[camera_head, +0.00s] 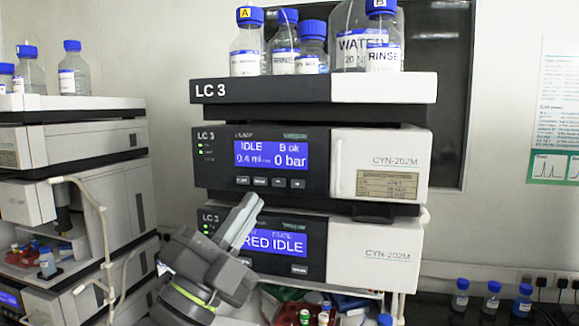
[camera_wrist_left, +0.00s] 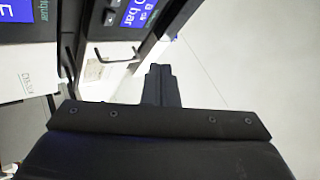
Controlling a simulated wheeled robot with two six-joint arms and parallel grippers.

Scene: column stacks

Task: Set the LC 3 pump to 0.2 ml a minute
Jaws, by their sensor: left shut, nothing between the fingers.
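The LC 3 pump (camera_head: 345,165) is the upper module of the stack's two display units in the head view. Its blue display (camera_head: 271,155) reads IDLE, B ok, about 0.4 ml and 0 bar. A row of small buttons (camera_head: 277,182) sits under the display. My left gripper (camera_head: 250,204) is shut and empty, its fingertips below the buttons, in front of the lower module. Whether it touches anything cannot be told. In the left wrist view the shut fingers (camera_wrist_left: 158,80) point toward part of a display (camera_wrist_left: 140,13). My right gripper is not in view.
The lower module (camera_head: 368,255) shows RED IDLE, partly hidden by my left gripper. Bottles with blue caps (camera_head: 248,50) stand on the stack's top tray (camera_head: 270,90). Another instrument stack (camera_head: 75,140) stands at the left. Small bottles (camera_head: 492,297) stand at the lower right.

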